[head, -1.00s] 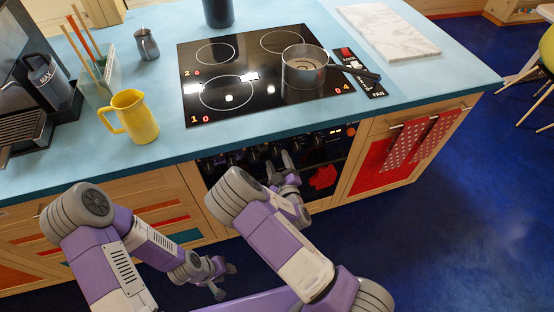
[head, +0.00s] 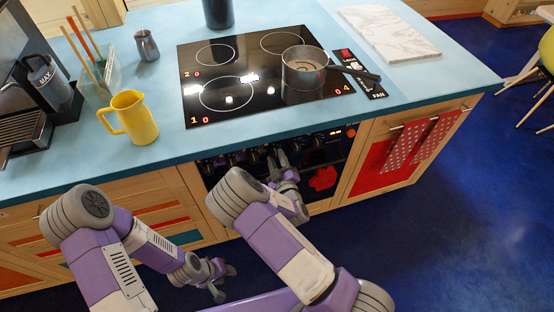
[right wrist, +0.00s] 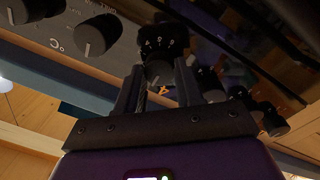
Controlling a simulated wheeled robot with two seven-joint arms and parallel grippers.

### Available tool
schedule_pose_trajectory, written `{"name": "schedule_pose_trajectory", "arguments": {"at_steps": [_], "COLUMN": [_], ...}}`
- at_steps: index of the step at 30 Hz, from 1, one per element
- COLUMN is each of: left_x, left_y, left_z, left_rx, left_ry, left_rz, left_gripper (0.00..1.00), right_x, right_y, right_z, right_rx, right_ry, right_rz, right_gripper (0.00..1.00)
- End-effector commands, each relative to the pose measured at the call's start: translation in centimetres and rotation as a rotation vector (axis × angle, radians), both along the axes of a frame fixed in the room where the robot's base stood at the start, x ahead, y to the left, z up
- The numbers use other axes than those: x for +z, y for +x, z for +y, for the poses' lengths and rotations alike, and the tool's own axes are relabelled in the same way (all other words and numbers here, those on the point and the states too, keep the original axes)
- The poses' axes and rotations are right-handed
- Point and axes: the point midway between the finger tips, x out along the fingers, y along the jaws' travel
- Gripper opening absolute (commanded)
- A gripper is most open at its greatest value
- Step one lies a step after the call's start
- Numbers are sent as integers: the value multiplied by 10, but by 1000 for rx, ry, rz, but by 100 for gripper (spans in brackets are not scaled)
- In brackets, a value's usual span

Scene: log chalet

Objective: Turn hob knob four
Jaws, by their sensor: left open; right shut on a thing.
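The black glass hob (head: 225,75) is set in the blue worktop, with red digits reading 1 0, 2 0 and 0 4 at its corners. A row of dark knobs (head: 238,158) runs along the oven front below it. My right gripper (head: 277,160) is at this row. In the right wrist view its fingers (right wrist: 158,78) are shut on a dark knob (right wrist: 157,45), one on each side. My left gripper (head: 222,281) is open and empty, low in front of the cabinets.
A saucepan (head: 304,72) stands on the hob's right side, its handle pointing right over the fan panel (head: 362,78). A yellow jug (head: 133,118) stands on the worktop at left. Other knobs (right wrist: 97,36) sit close on both sides of the held one. A red mitt shape (head: 323,178) is on the oven door.

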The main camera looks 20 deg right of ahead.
Motion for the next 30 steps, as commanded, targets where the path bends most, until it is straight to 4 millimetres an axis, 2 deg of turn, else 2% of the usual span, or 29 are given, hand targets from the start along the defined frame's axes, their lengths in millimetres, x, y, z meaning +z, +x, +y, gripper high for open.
{"name": "schedule_pose_trajectory", "arguments": {"at_steps": [11, 20, 30], "left_x": [-4, -14, -37], "left_y": [0, 0, 0], "left_z": [0, 0, 0], "left_rx": [0, 0, 0], "left_ry": [0, 0, 0], "left_rz": [0, 0, 0], "left_gripper": [43, 43, 43], "right_x": [0, 0, -1], "right_y": [0, 0, 0], "right_z": [-2, -3, -3], "right_rx": [-5, -4, -3], "right_ry": [167, 440, 763], "right_rz": [5, 11, 22], "right_gripper": [6, 6, 6]}}
